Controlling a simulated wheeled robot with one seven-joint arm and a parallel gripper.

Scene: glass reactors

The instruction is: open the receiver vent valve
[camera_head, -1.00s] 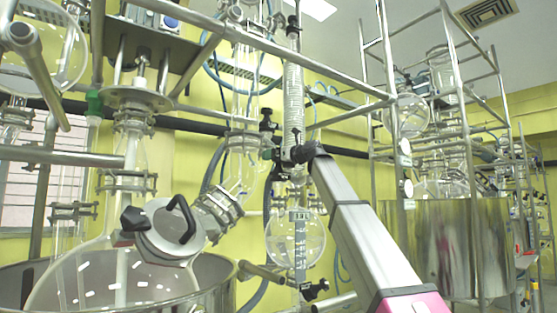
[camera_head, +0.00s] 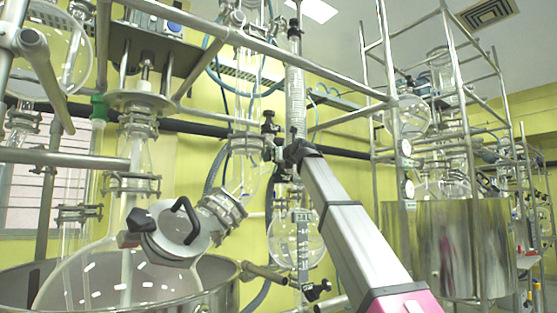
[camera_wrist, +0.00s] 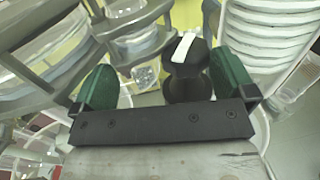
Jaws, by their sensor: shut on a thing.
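The vent valve's black knob with a white stripe (camera_wrist: 186,62) shows in the wrist view between the two green fingers of my gripper (camera_wrist: 165,80). It sits nearer the right finger, and the jaws are shut on it. In the head view my gripper (camera_head: 282,152) is at the far end of my arm, against the vertical glass column; the knob in it is too small to make out there.
A steel frame bar (camera_head: 310,75) crosses above my gripper. A large glass vessel (camera_head: 120,275) in a steel bath stands at the left. Another black valve (camera_head: 317,290) is below the receiver. A steel tank (camera_head: 450,245) stands at the right.

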